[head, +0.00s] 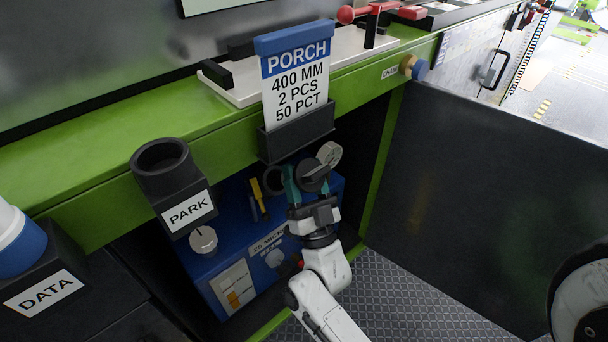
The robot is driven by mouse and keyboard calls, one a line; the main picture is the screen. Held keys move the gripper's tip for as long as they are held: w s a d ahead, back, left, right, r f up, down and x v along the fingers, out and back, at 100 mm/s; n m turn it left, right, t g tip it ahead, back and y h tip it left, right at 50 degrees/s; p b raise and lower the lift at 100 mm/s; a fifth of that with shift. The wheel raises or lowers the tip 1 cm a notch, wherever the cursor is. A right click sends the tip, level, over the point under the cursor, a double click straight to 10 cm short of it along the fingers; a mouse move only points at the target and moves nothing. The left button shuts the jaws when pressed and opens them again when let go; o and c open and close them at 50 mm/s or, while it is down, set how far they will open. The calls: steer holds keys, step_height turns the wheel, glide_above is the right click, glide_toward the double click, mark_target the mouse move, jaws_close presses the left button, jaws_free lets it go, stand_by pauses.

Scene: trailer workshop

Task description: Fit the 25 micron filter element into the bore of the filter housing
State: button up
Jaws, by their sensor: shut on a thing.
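The filter housing appears to be the blue unit (325,196) in the recess under the green bench, with a label reading "25 MICR…" (268,241). A dark round opening (272,180) shows on it, just left of my gripper; I cannot tell for sure that it is the bore. My gripper (307,181), with teal fingers, is shut on a dark round piece (312,171), probably the filter element. A pale disc (329,153) shows directly behind it; I cannot tell whether they are one piece. The held piece appears beside the opening, and its far end is hidden.
A PORCH card (296,82) in a black holder (297,134) hangs close above my gripper. A black PARK cup (162,157), empty-looking, is at left, and a DATA holder (62,262) further left. A yellow lever (258,198) stands on the unit. A dark panel (480,190) bounds the right.

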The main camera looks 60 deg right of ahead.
stand_by(0.4)
steer(key=shift+w+d+f+b, duration=0.2)
steer(key=shift+w+f+b, duration=0.45)
steer(key=shift+w, duration=0.05)
steer(key=shift+w+d+f+b, duration=0.25)
steer(key=shift+w+f+b, duration=0.4)
steer(key=shift+w+b, duration=0.05)
steer(key=shift+w+d+f+b, duration=0.2)
steer(key=shift+w+f+b, duration=0.45)
steer(key=shift+w, duration=0.05)
steer(key=shift+w+d+f+b, duration=0.2)
steer(key=shift+w+f+b, duration=0.45)
steer(key=shift+b, duration=0.05)
steer(key=shift+w+d+f+b, duration=0.15)
steer(key=shift+w+f+b, duration=0.45)
steer(key=shift+w+b, duration=0.05)
stand_by(0.8)
steer(key=shift+r, duration=0.1)
steer(key=shift+s+a+r+p, duration=0.15)
steer(key=shift+s+r+p, duration=0.35)
steer(key=shift+s+p, duration=0.1)
steer(key=shift+s+a+r+p, duration=0.15)
steer(key=shift+s+r+p, duration=0.3)
steer(key=shift+p, duration=0.1)
steer(key=shift+w+d+f+b, duration=0.15)
steer(key=shift+w+f+b, duration=0.35)
steer(key=shift+f+b, duration=0.1)
stand_by(1.5)
